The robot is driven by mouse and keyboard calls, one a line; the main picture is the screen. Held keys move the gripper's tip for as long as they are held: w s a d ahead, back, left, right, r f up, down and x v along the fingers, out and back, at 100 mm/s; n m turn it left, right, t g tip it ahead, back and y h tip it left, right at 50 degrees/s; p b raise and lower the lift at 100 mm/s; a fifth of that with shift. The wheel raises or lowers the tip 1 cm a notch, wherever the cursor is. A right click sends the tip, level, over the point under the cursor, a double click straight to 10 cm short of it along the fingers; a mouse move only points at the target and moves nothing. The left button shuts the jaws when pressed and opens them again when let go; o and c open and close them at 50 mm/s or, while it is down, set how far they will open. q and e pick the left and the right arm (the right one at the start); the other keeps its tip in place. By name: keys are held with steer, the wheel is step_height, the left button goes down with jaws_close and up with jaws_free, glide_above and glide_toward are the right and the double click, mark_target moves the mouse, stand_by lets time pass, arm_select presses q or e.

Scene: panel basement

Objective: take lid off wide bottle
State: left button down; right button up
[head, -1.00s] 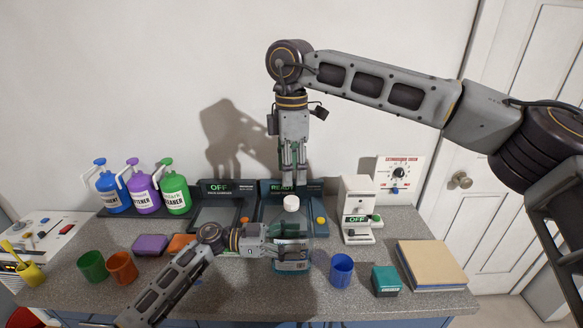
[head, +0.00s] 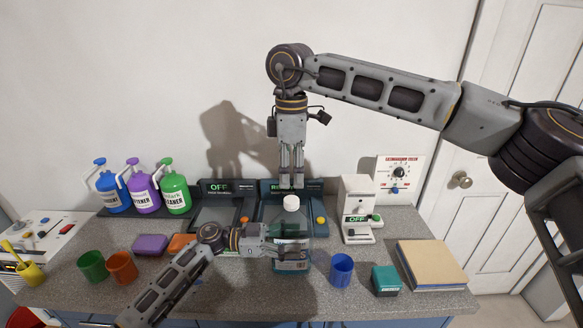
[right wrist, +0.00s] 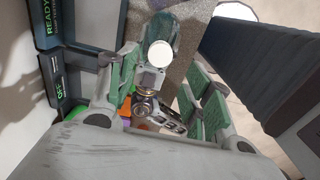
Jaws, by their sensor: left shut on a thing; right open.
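The wide bottle (head: 291,254) is clear with a teal tint and stands upright on the counter. Its white lid (head: 291,203) is on top; it also shows as a pale disc in the right wrist view (right wrist: 160,54). My left gripper (head: 274,245) is shut on the bottle's body from the left side. My right gripper (head: 292,184) points straight down just above the lid in the head view, open and empty. In the right wrist view its green-padded fingers (right wrist: 160,90) stand apart, with the lid seen between them and farther off.
A blue cup (head: 341,270) and a teal box (head: 386,280) stand right of the bottle. Two dark trays with displays, one reading OFF (head: 217,190), lie behind. A white device (head: 359,210) stands at right. Orange (head: 121,267) and green (head: 92,265) cups stand at left.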

mark_target(291, 199)
steer(key=shift+f, duration=3.7)
steer(key=c, duration=1.1)
steer(key=shift+n, duration=0.3)
